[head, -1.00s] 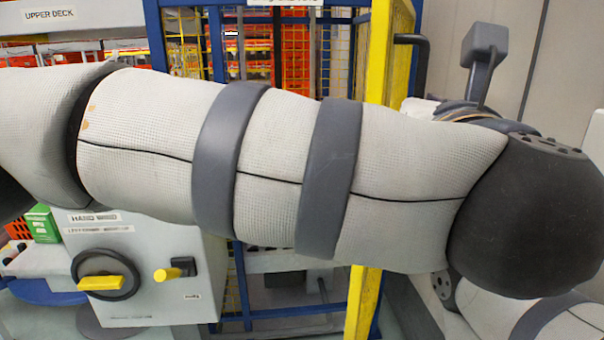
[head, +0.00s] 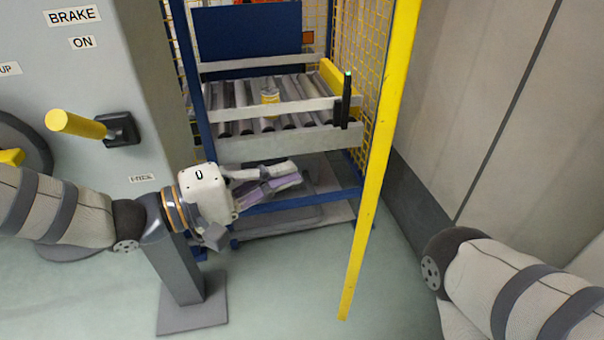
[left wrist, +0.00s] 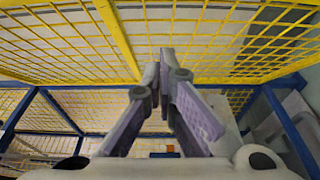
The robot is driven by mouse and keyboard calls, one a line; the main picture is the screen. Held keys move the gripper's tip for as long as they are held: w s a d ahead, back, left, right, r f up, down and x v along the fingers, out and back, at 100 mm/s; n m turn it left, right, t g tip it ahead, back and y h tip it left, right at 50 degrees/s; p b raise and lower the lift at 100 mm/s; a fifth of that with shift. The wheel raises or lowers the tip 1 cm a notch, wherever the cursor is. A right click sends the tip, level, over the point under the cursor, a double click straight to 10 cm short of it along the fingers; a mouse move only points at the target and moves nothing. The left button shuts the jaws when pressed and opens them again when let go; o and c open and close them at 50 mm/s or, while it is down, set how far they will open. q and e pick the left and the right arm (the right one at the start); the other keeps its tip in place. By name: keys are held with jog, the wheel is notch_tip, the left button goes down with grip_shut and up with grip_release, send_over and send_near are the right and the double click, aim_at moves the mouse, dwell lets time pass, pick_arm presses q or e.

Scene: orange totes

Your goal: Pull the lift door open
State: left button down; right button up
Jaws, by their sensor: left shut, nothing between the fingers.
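The lift is a blue-framed cage (head: 275,208) with a roller deck inside. A mesh panel with a tall yellow edge (head: 372,185), which looks like the lift door, stands swung out toward me at the right of the opening. The cage front is open before the rollers. My left gripper (head: 297,175) is shut and empty, low in front of the opening, left of the yellow edge and apart from it. Its lilac fingers (left wrist: 164,75) meet in the left wrist view, with yellow mesh (left wrist: 215,45) beyond. My right gripper is out of view; only part of that arm shows at the right.
A grey control housing with a yellow-handled brake lever (head: 75,124) stands at the left. A grey post (head: 180,265) on a flat foot stands near my left wrist. A yellow can (head: 270,97) is on the rollers. Grey wall panels (head: 470,90) close the right side.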

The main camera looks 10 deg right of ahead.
pick_arm(q)
jog(key=d, duration=1.1)
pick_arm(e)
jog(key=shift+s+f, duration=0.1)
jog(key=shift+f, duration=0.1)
pick_arm(q)
jog(key=shift+w, duration=0.1)
